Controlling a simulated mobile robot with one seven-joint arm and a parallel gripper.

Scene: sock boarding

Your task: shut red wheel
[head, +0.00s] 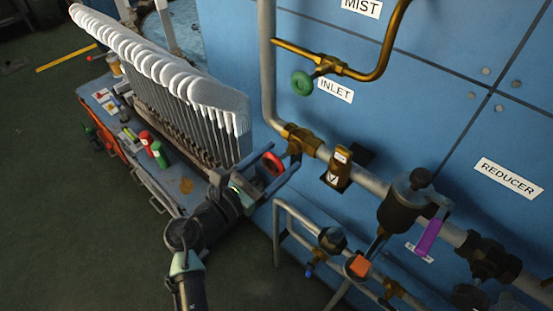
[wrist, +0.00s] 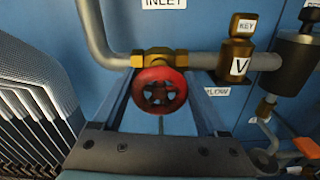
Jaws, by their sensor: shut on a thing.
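The red wheel (head: 272,163) is a spoked handwheel on a brass valve (head: 303,138) in the grey pipe on the blue wall. My gripper (head: 284,157) reaches up to it from the lower left, with one finger on each side of the wheel. In the wrist view the wheel (wrist: 148,92) faces me, centred between the two fingers, and the brass valve body (wrist: 150,58) shows behind its top. My gripper is shut on the wheel. The exact contact of the fingertips with the rim is hard to see.
A green wheel (head: 302,83) on a brass branch sits above, by the INLET label (head: 335,90). A brass key block (head: 339,169) and a dark reducer with a purple lever (head: 428,238) lie to the right. White sock boards (head: 165,70) stand on a cart at left.

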